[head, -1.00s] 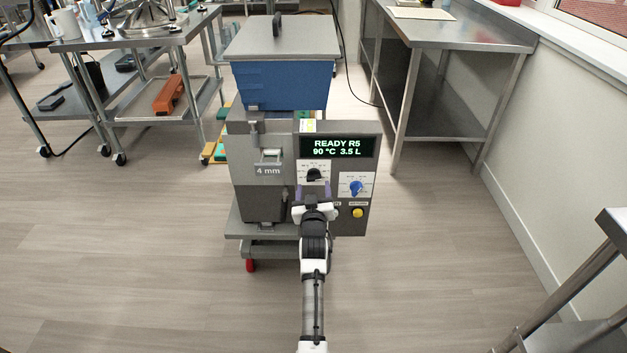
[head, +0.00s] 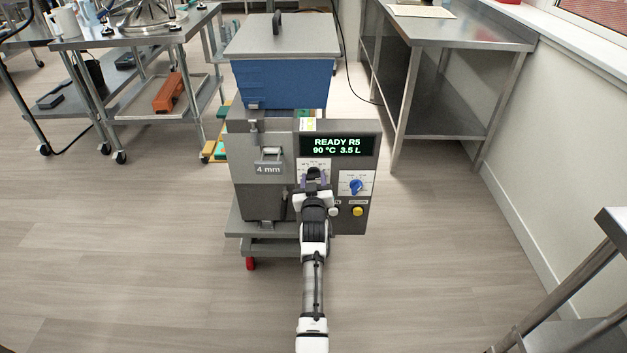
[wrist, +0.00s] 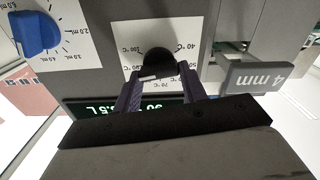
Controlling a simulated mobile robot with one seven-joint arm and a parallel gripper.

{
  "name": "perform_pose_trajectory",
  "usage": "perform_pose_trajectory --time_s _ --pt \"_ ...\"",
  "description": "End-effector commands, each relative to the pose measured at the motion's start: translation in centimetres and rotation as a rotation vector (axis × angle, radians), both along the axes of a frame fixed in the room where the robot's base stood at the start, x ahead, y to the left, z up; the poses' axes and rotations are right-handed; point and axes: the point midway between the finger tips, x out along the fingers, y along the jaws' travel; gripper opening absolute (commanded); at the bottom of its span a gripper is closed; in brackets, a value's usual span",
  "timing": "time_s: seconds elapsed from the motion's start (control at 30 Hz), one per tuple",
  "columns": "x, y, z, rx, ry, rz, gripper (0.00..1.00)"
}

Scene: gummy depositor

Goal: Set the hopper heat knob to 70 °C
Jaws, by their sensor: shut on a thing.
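The black hopper heat knob (wrist: 158,62) sits on a white dial plate (wrist: 126,36) marked in °C. In the wrist view, which shows the panel upside down, the two purple fingers of my gripper (wrist: 157,80) stand on either side of the knob, shut on it. In the head view my gripper (head: 313,178) covers most of the knob. The display (head: 337,146) reads READY R5, 90 °C, 3.5 L.
A blue knob (head: 356,187) is just right of the heat knob, with a yellow button (head: 358,211) below it. A 4 mm label plate (head: 269,169) is at the left. The blue hopper (head: 283,83) stands above. Steel tables (head: 455,35) flank the machine.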

Motion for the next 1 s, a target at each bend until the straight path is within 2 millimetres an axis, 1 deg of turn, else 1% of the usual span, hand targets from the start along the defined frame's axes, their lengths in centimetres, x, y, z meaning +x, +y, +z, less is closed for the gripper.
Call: perform_pose_trajectory --time_s 0.27,0.47,0.67,1.0 --pt "-0.02 -0.01 -0.07 -0.020 0.000 0.000 0.19" --pt "-0.02 0.02 -0.14 -0.101 0.000 0.000 0.19" --pt "-0.02 0.02 -0.18 -0.253 0.000 -0.002 0.19" --pt "-0.02 0.18 -0.14 -0.576 0.001 -0.001 0.19"
